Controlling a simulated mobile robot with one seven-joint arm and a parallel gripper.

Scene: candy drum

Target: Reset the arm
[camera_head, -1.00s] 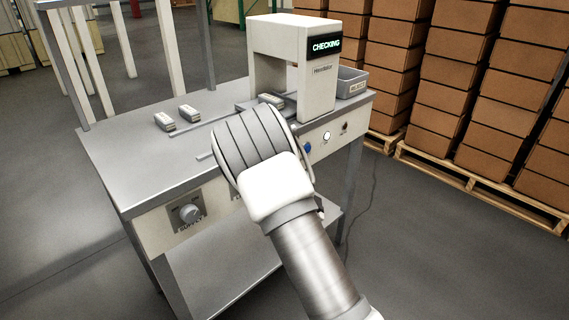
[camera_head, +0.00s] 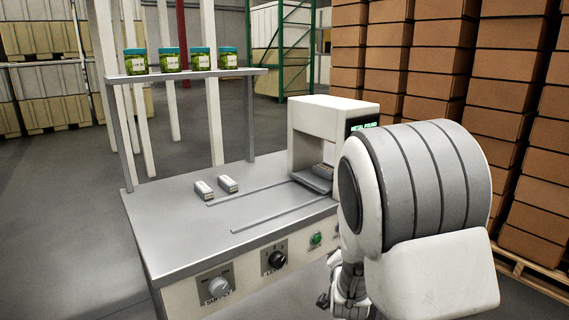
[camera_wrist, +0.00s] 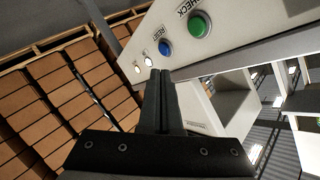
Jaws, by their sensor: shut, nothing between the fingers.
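My arm (camera_head: 425,190) fills the right of the head view, folded in front of the detector machine. My gripper (camera_wrist: 160,72) shows in the wrist view with both dark fingers together and nothing between them. Its tips appear near the panel's blue RESET button (camera_wrist: 166,47) and two small white lamps (camera_wrist: 148,61); whether they touch the panel I cannot tell. The green CHECK button (camera_wrist: 200,24) lies beyond.
The bench (camera_head: 165,220) carries two small pale packs (camera_head: 228,184), rails and a white arch (camera_head: 310,120) with a lit display (camera_head: 364,126). Several green jars (camera_head: 171,59) stand on a shelf above. Stacked cartons (camera_head: 540,150) on pallets are at the right.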

